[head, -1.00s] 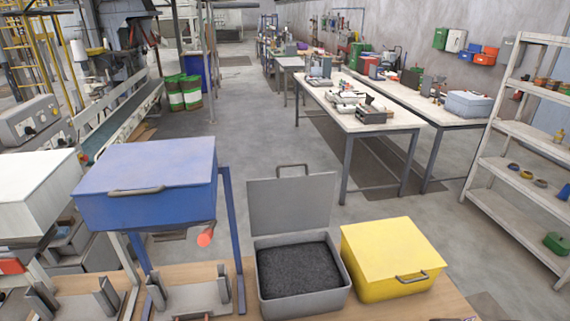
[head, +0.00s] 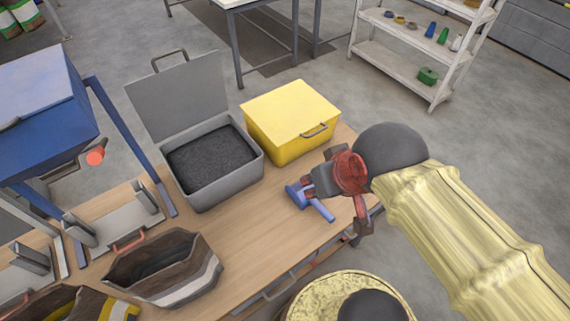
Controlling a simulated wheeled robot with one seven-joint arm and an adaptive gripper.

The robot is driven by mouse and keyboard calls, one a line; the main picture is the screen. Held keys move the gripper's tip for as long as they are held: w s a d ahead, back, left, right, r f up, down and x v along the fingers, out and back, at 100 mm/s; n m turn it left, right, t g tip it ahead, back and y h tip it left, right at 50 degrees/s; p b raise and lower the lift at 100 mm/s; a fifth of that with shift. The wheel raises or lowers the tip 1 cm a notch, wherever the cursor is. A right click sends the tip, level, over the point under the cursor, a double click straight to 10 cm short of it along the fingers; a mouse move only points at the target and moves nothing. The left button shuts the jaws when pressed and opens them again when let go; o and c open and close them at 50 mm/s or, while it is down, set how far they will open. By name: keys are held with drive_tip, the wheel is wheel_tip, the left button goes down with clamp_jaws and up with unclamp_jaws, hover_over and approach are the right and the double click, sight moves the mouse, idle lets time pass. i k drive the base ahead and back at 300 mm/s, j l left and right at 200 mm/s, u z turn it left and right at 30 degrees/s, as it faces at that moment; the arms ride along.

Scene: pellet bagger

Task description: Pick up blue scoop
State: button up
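The blue scoop (head: 322,211) lies on the wooden bench top (head: 250,235) near its right end, in front of the yellow bin. My gripper (head: 337,207) is just above and to the right of the scoop. Its fingers look spread apart, one beside the scoop on the far side and one near the bench edge. Part of the scoop is hidden behind the near finger, and I cannot tell whether they touch.
A closed yellow bin (head: 292,122) and an open grey bin of dark pellets (head: 210,160) stand behind. An open bag (head: 165,272) sits at the front left. A blue hopper (head: 42,110) stands at the left. Bare bench lies left of the scoop.

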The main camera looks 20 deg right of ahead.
sight(296, 191)
drive_tip(key=k+j+u, duration=0.1)
drive_tip(key=u, duration=1.45)
drive_tip(key=z, duration=1.9)
drive_tip(key=k+j+z, duration=0.3)
drive_tip(key=i+l, duration=0.05)
drive_tip(key=i, duration=0.05)
